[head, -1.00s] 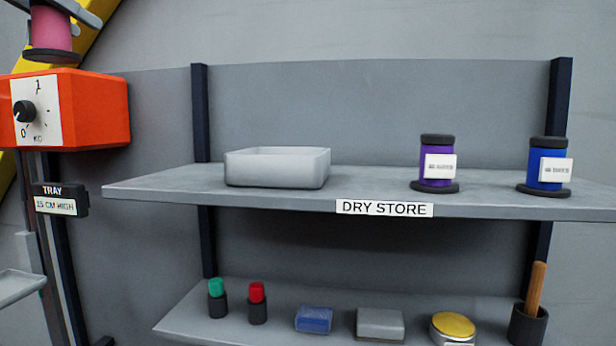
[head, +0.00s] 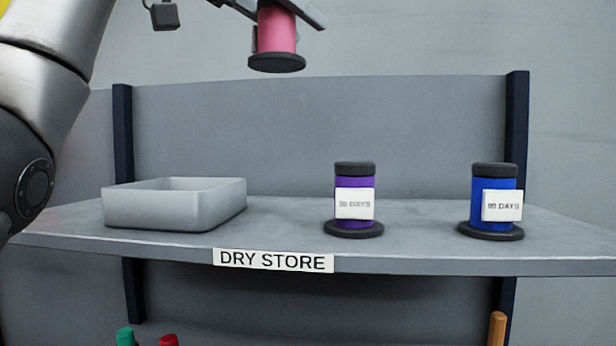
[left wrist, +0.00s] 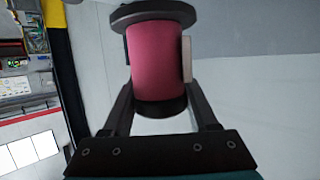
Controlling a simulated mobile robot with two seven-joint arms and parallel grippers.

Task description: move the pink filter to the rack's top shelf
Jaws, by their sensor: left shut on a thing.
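The pink filter (head: 277,32) has a pink body and a black flanged base. It hangs upright in the air above the rack's top shelf (head: 285,222), between the grey bin and the purple filter as seen in the head view. My left gripper (head: 285,8) is shut on it near the top edge of the view. In the left wrist view the filter (left wrist: 162,62) sits between the two fingers of my left gripper (left wrist: 162,105), with a pale label at its side. The top of the filter is cut off in the head view. My right gripper is not in view.
On the top shelf, a grey bin (head: 175,205) stands at left, a purple filter (head: 354,200) right of centre and a blue filter (head: 492,202) at right, both labelled. Shelf between bin and purple filter is clear. Dark uprights (head: 517,110) stand behind.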

